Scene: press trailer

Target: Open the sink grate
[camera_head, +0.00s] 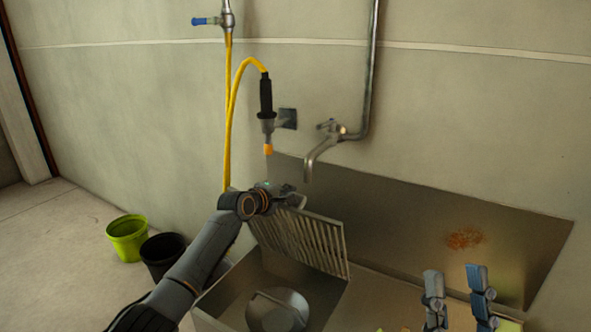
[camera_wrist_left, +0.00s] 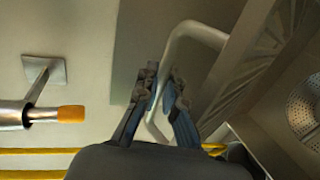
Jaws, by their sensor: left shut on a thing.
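The slatted metal sink grate (camera_head: 318,243) stands tilted steeply up over the sink (camera_head: 230,293), near the back wall. My left gripper (camera_head: 292,197) is at the grate's upper left corner. In the left wrist view my left gripper (camera_wrist_left: 163,88) is shut on a pale bent bar (camera_wrist_left: 185,32) at the edge of the grate (camera_wrist_left: 262,50). The basin below is uncovered, with a round metal piece (camera_head: 277,309) in it. My right gripper (camera_head: 456,278) is at the lower right, its two blue-padded fingers apart and nothing visible between them.
A faucet (camera_head: 318,155) and a spray nozzle (camera_head: 266,100) on a yellow hose (camera_head: 228,120) hang on the wall above the sink. A green bucket (camera_head: 127,238) and a black bucket (camera_head: 163,255) stand on the floor at left. A rust-coloured stain (camera_head: 465,238) marks the backsplash.

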